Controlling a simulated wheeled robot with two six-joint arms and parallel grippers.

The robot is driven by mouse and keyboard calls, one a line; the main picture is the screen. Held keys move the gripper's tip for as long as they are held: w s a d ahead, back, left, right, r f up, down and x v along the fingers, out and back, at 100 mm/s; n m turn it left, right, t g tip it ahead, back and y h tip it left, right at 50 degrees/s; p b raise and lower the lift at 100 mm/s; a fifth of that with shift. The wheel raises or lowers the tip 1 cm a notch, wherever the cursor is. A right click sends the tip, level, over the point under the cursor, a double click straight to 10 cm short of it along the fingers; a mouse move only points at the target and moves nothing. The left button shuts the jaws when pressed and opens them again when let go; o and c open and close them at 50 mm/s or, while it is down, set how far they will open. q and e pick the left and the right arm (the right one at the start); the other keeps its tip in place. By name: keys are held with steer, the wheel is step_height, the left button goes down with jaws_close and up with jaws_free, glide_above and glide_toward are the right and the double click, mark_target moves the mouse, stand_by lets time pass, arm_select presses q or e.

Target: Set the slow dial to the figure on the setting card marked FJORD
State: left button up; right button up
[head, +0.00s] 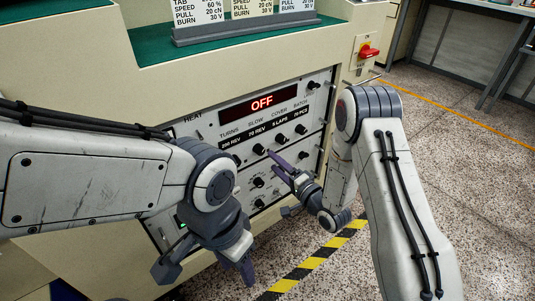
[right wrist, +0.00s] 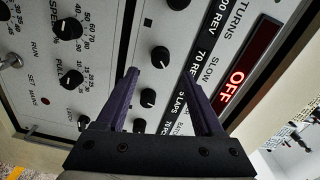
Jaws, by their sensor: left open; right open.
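The slow dial is a small black knob (head: 259,149) under the label SLOW, whose strip appears to read 70 REV. In the right wrist view the slow knob (right wrist: 160,57) sits between the purple fingertips, just past them; I cannot tell whether they touch it. My right gripper (right wrist: 160,72) is open and empty, pointed at the panel; it also shows in the head view (head: 278,165). My left gripper (head: 238,262) is open and empty, low in front of the machine. Three setting cards (head: 251,8) stand on top; their headings are cut off, so FJORD is not readable.
The cards stand in a grey holder (head: 245,28). The display (head: 262,103) reads OFF. A red switch (head: 368,52) is at the machine's right corner. Open floor lies to the right.

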steer(key=v, duration=0.4)
steer(key=shift+a, duration=0.1)
stand_by(0.3)
